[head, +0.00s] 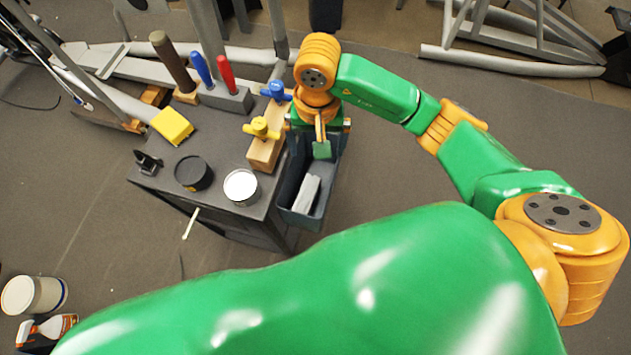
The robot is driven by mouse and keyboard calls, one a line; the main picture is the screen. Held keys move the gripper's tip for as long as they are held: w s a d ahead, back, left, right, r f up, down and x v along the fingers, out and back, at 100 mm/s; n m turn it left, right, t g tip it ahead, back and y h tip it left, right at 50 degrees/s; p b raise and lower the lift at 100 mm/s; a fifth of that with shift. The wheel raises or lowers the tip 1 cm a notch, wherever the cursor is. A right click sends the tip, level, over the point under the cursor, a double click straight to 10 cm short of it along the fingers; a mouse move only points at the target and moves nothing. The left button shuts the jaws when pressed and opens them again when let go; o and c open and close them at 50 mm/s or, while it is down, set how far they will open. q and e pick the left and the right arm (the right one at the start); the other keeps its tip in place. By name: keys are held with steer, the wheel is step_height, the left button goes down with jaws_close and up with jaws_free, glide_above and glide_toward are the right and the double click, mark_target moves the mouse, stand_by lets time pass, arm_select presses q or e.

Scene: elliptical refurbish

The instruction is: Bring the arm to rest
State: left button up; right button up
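My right arm comes in from the right in green and orange links and bends down over the dark bin at the cabinet's right side. My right gripper (322,148) points down over this bin (328,190), at its far part. A green fingertip shows, but the finger gap is hidden by the viewing angle. A pale grey item (306,194) lies in the bin, apart from the gripper. My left gripper is out of view.
The dark cabinet (222,155) bears a wooden block with yellow and blue valves (265,150), a black can (193,173), a white-topped can (241,187), a yellow sponge (172,125) and upright-handled tools (202,70). Floor is free at right.

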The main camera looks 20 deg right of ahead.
steer(key=shift+r, duration=0.35)
